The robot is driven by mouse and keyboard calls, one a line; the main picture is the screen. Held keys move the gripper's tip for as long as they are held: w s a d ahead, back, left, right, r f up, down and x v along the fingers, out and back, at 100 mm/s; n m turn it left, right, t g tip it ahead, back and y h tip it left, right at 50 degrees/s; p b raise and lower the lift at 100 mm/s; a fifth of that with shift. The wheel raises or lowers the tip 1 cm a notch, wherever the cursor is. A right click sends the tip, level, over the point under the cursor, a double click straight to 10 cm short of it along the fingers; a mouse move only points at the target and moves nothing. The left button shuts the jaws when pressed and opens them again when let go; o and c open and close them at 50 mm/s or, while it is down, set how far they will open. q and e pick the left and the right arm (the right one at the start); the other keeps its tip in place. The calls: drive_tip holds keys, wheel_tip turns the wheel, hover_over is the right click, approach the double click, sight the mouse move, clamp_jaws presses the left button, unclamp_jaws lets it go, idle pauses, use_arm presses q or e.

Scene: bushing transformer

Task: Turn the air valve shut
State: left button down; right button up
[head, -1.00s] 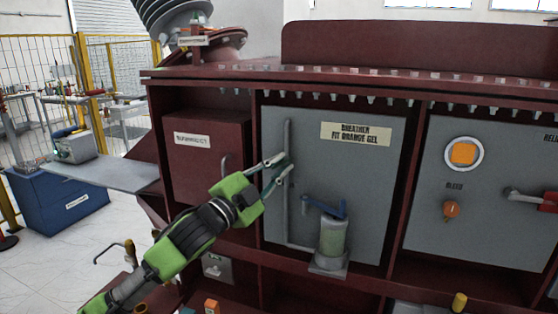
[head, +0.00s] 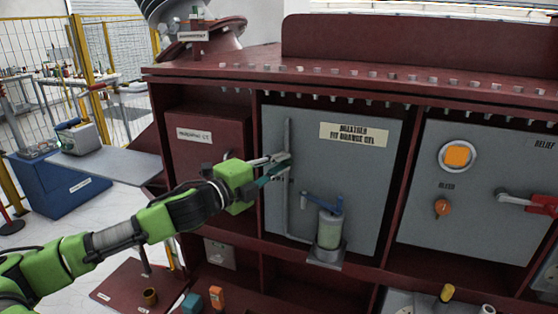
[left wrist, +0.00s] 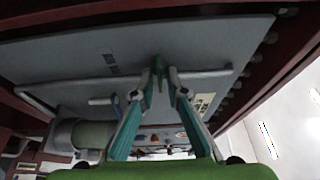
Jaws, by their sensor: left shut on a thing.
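The air valve sits on the thin grey vertical pipe (head: 288,136) on the grey breather panel (head: 375,170). In the left wrist view its small green handle (left wrist: 158,64) shows between the fingertips, in front of the pipe (left wrist: 205,73). My left gripper (head: 283,163) reaches in from the left and is shut on this handle; its fingers hide most of the valve in the head view. The handle's exact angle to the pipe is hard to tell. My right gripper is not in view.
Below right of the valve stands the breather's clear cylinder (head: 331,228) with a blue lever (head: 322,201). A dark red box (head: 208,145) is left of the panel. Further right are an orange button (head: 457,155), an orange knob (head: 442,207) and a red-handled relief valve (head: 541,203).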

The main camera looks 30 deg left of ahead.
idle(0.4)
use_arm(q)
drive_tip(key=c, duration=2.3)
unclamp_jaws()
drive_tip(key=shift+s, duration=0.1)
drive_tip(key=shift+s+a+f, duration=0.1)
drive_tip(key=shift+s+f, duration=0.05)
drive_tip(key=shift+s, duration=0.5)
drive_tip(key=shift+s+a, duration=0.25)
drive_tip(key=shift+s, duration=1.45)
drive_tip(key=shift+s+a, duration=0.3)
drive_tip(key=shift+s, duration=1.45)
drive_tip(key=shift+s+a, duration=0.25)
drive_tip(key=shift+s, duration=1.45)
